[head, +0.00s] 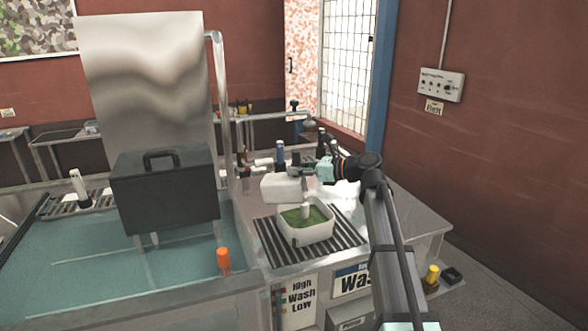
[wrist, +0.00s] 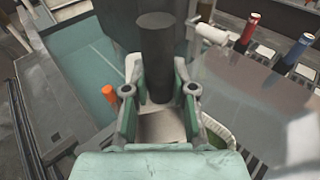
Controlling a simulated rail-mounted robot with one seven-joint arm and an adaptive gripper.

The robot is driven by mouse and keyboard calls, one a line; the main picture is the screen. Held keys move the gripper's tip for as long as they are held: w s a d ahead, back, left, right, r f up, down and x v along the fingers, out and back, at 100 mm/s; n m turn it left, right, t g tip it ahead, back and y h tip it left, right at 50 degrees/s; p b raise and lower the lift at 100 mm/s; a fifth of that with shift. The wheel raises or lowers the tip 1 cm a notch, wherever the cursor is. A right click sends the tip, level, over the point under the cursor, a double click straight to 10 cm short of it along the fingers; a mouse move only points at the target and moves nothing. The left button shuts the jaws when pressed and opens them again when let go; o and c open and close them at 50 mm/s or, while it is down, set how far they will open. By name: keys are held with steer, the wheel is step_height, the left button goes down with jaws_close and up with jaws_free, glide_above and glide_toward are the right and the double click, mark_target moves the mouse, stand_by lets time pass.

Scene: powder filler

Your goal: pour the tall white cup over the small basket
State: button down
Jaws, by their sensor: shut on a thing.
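My gripper (wrist: 158,96) is shut on a pale, boxy vessel, which I take for the tall white cup (head: 284,188). In the wrist view a dark cylinder (wrist: 157,50) and a pale surface (wrist: 163,128) show between the fingers. The cup's mouth and contents are not clear. In the head view it is just behind and left of the small white basket (head: 291,234), apparently above counter height. The basket stands on the ribbed drain area with green inside. A small pale upright shape (head: 305,211) shows there; I cannot tell what it is.
A dark fryer-like box (head: 165,190) with a handle and a tall metal panel (head: 150,80) are at left. An orange cap-like object (head: 223,259) is at the sink edge. Ribbed drain surface (head: 346,233) is bare right of the basket.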

mark_target(276, 176)
steer(key=shift+a+r+h+p, duration=0.4)
steer(key=shift+a+r+p, duration=0.2)
steer(key=shift+r, duration=0.1)
steer(key=a+h, duration=0.1)
steer(key=a+r+g+h+p, duration=0.1)
steer(key=a+r+h+p, duration=0.1)
steer(key=shift+w+r+n+h, duration=0.15)
steer(key=shift+w+n+h, duration=0.15)
steer(key=h, duration=0.1)
steer(key=a+g+h, duration=0.1)
steer(key=h, duration=0.1)
steer(key=a+h, duration=0.1)
steer(key=h, duration=0.1)
steer(key=shift+w+a+n+g+p, duration=0.25)
steer(key=shift+w+n+g+p, duration=0.05)
steer(key=shift+g+p, duration=0.1)
steer(key=shift+s+h+p, duration=0.15)
steer(key=shift+h+p, duration=0.45)
steer(key=shift+p, duration=0.35)
steer(key=f+h+p, duration=0.2)
steer(key=h, duration=0.1)
steer(key=shift+a+f+g+h+p, duration=0.2)
steer(key=shift+f+g+h+p, duration=0.1)
steer(key=shift+g+p, duration=0.1)
steer(key=shift+f+n+h, duration=0.3)
steer(key=shift+f+h, duration=0.15)
steer(key=shift+h, duration=0.05)
steer(key=shift+d, duration=0.1)
